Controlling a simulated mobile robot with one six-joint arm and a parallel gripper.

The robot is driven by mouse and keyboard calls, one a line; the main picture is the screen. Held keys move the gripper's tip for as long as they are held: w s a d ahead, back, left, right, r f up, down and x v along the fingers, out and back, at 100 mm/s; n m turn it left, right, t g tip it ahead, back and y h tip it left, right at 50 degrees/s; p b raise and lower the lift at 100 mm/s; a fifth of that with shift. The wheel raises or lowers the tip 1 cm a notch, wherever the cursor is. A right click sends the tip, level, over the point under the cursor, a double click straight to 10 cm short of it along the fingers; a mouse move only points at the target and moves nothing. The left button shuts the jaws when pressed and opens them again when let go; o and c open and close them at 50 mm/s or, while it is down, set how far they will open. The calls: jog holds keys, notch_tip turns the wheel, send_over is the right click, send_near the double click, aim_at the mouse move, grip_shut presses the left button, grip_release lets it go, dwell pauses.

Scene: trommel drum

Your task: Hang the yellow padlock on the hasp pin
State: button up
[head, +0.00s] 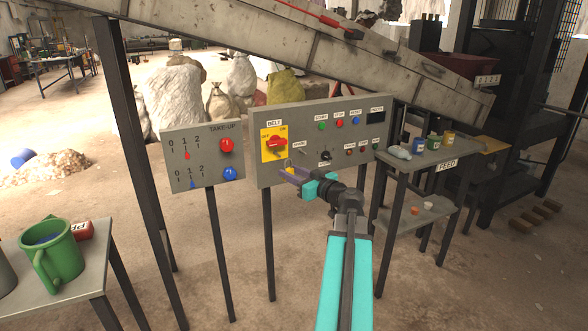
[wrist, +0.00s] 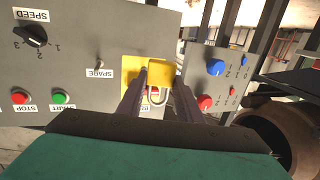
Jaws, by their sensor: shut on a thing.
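The yellow padlock (head: 291,170) is between the fingertips of my gripper (head: 286,174), which is shut on it. In the wrist view the padlock (wrist: 160,75) shows between the dark fingers (wrist: 156,88), with its grey shackle toward the bottom of that upside-down picture. In the head view the shackle points up. The yellow BELT switch plate (head: 267,154) with its red handle (head: 278,143) is on the grey control panel, just above and behind the padlock. In the wrist view the plate (wrist: 131,68) is partly hidden by the padlock and fingers. I cannot make out the hasp pin.
A TAKE-UP panel (head: 193,146) stands left of the control panel (head: 315,119), with red and blue knobs. A SPARE switch (wrist: 99,66) sticks out near the plate. The FEED table (head: 425,158) with jars is at right. A green mug (head: 50,264) is on the left table.

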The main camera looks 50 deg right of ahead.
jog(key=shift+s+d+r, duration=0.1)
jog(key=shift+s+d, duration=0.1)
jog(key=shift+w+d, duration=0.1)
jog(key=shift+w, duration=0.2)
jog(key=shift+w+d+f+p, duration=0.1)
jog(key=shift+w+d+p, duration=0.4)
jog(key=shift+w+p, duration=0.6)
jog(key=shift+w+d+f+p, duration=0.1)
jog(key=shift+w+d+p, duration=0.35)
jog(key=shift+w+p, duration=0.6)
jog(key=shift+w+d+f+p, duration=0.1)
jog(key=shift+w+d+p, duration=0.5)
jog(key=shift+w, duration=0.85)
jog(key=shift+f+b, duration=0.2)
jog(key=shift+b, duration=0.1)
jog(key=shift+w+f+b, duration=0.1)
jog(key=shift+w+b, duration=0.1)
jog(key=shift+b, duration=0.15)
jog(key=shift+w+d+f+b, duration=0.15)
jog(key=shift+w+b, duration=0.2)
jog(key=shift+b, duration=0.9)
jog(key=o, duration=1.2)
